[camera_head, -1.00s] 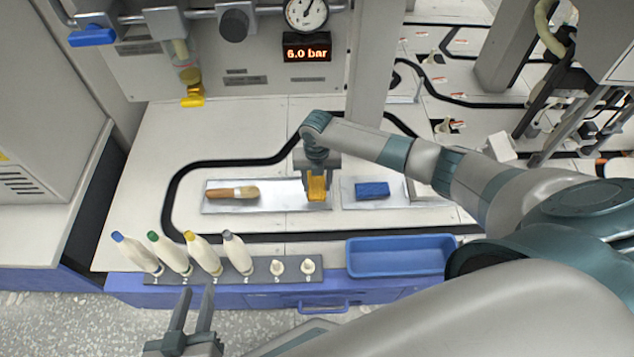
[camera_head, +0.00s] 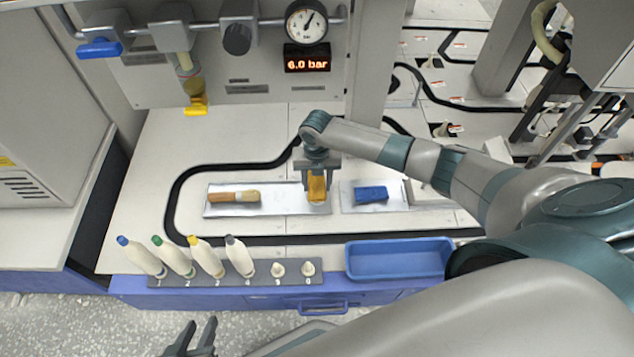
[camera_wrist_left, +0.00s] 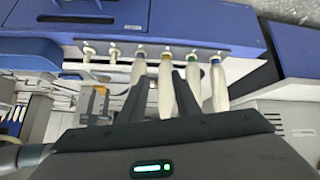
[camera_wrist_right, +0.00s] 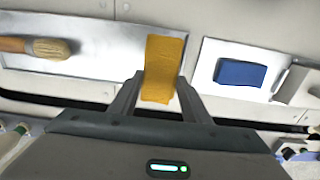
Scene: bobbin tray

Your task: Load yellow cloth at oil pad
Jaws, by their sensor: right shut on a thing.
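The yellow cloth (camera_head: 317,187) is between the fingers of my right gripper (camera_head: 318,190), over the right end of the left metal plate (camera_head: 280,199). In the right wrist view the cloth (camera_wrist_right: 164,62) is a folded strip sticking out beyond the fingertips. My right gripper is shut on it; whether the cloth touches the plate is hard to tell. My left gripper (camera_head: 202,323) is low at the front, fingers apart and empty. The left wrist view shows its open fingers (camera_wrist_left: 159,80) in front of the bottles. I cannot tell which surface is the oil pad.
A brush (camera_head: 233,196) lies on the left plate. A blue block (camera_head: 371,194) lies on the right plate (camera_head: 347,203). Several white bottles (camera_head: 205,257) stand in a rack (camera_head: 262,271) with two short pegs. A blue bin (camera_head: 400,260) is at the front edge.

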